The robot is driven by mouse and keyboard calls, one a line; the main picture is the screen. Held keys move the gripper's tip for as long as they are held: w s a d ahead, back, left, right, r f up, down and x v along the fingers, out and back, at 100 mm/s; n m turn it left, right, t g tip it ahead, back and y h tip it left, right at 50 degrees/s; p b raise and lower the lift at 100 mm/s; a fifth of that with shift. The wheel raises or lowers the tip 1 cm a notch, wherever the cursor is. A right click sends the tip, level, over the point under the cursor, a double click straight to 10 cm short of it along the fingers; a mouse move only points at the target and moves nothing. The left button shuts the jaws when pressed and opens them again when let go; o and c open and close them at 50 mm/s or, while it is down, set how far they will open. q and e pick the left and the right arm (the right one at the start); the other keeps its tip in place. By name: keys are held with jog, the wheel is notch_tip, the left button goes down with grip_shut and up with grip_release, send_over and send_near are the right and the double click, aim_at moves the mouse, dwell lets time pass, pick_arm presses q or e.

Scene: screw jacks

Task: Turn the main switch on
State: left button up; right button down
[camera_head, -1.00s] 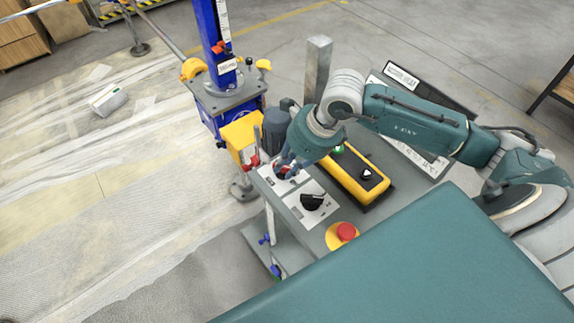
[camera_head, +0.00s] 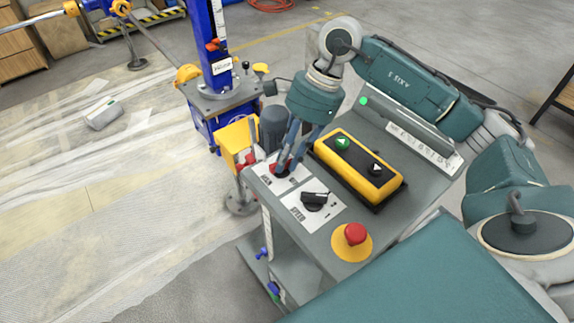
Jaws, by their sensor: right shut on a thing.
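The control cart's grey top carries a red switch (camera_head: 277,170) on a white label plate, at its left corner. My right gripper (camera_head: 282,167) points down onto this switch and is shut on it. The fingers hide most of the switch, so I cannot tell its exact angle. A black rotary knob (camera_head: 313,201) sits on a second white plate just in front of it. My left gripper is not in view.
A yellow box (camera_head: 357,172) with green and black buttons lies right of the gripper. A red emergency button (camera_head: 355,233) on a yellow base is at the front. The blue jack column (camera_head: 214,45) stands behind. A small green light (camera_head: 364,101) shows at the back panel.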

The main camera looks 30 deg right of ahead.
jog(key=shift+w+n+g+b, duration=0.2)
jog(key=shift+n+g+b, duration=0.35)
jog(key=shift+n, duration=0.55)
jog(key=shift+r, duration=0.1)
jog(key=c, duration=1.6)
grip_release()
jog(key=v, duration=1.2)
jog(key=shift+s+d, duration=0.1)
jog(key=shift+s, duration=0.05)
